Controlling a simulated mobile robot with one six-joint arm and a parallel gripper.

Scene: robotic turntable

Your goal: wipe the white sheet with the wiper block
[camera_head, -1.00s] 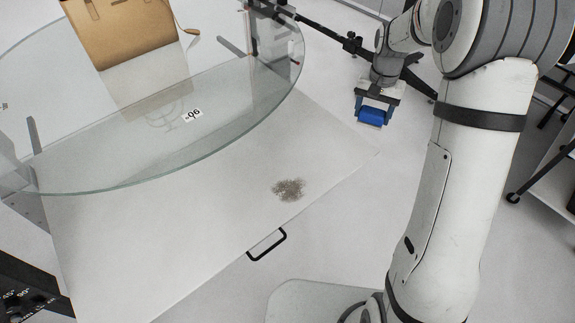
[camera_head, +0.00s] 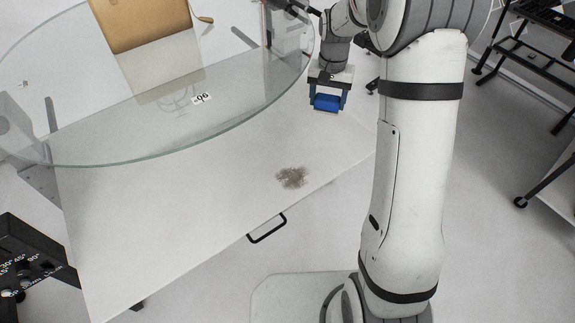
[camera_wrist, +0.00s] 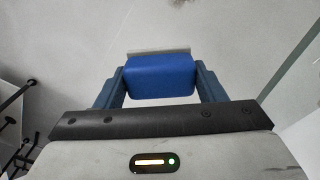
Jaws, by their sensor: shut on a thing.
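The wiper block is blue and sits between the fingers of my gripper (camera_head: 327,99); the block (camera_head: 326,103) shows on its underside. In the wrist view the block (camera_wrist: 160,76) is held between both fingers, with a pale strip along its far edge. The white sheet (camera_head: 190,210) is the large pale surface under and in front of the glass disc. A brown-grey dirt patch (camera_head: 291,177) lies on it near its front right edge. My gripper is up and to the right of the patch, apparently above the sheet; the exact height cannot be told.
A round glass turntable (camera_head: 130,130) overhangs the sheet at the left, carrying a cardboard box (camera_head: 140,22) and a small numbered label (camera_head: 201,98). A black handle (camera_head: 267,229) is at the front edge. A black device (camera_head: 35,260) stands lower left. The sheet around the patch is clear.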

